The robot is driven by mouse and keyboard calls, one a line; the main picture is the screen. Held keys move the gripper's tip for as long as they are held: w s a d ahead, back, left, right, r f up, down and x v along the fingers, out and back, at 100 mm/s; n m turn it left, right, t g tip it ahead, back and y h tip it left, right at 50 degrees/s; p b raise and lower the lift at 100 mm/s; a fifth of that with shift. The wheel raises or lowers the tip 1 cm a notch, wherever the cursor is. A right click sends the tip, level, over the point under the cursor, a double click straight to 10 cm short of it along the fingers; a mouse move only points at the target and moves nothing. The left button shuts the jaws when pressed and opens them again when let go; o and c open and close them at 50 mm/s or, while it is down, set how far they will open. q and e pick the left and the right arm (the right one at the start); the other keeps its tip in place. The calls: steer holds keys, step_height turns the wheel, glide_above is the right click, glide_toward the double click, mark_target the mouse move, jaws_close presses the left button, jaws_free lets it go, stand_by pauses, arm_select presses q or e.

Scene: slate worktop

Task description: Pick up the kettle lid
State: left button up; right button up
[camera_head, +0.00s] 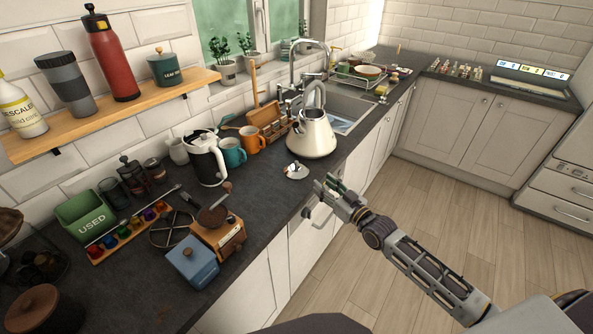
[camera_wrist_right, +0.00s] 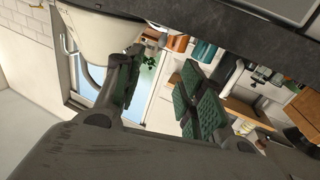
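The kettle lid (camera_head: 296,170), a small shiny round lid with a knob, lies on the dark worktop near its front edge. The cream kettle (camera_head: 312,138) stands just behind it, its top handle raised. My right gripper (camera_head: 322,190) is just right of the lid in the head view, at the counter's front edge and apart from it. In the wrist view its two green-padded fingers (camera_wrist_right: 165,88) are spread with nothing between them. I cannot make out the lid in the wrist view. My left gripper is not in view.
A black-and-white electric kettle (camera_head: 205,158), a teal mug (camera_head: 232,153) and an orange mug (camera_head: 252,139) stand left of the lid. A wooden grinder (camera_head: 218,236) and blue box (camera_head: 193,262) are nearer. The sink (camera_head: 345,107) is behind. Worktop around the lid is mostly clear.

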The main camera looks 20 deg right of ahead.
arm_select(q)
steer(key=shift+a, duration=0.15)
arm_select(e)
steer(key=shift+w, duration=0.15)
glide_toward(300, 170)
steer(key=shift+w+a+r, duration=0.25)
steer(key=shift+w+r, duration=0.2)
steer(key=shift+w, duration=0.3)
steer(key=shift+w+a+r, duration=0.25)
steer(key=shift+w+r, duration=0.25)
steer(key=shift+w, duration=0.2)
steer(key=shift+w+a+r, duration=0.25)
steer(key=shift+w+r, duration=0.2)
steer(key=shift+w, duration=0.3)
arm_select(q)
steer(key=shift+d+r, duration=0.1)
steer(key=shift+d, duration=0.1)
arm_select(e)
steer(key=shift+w, duration=0.1)
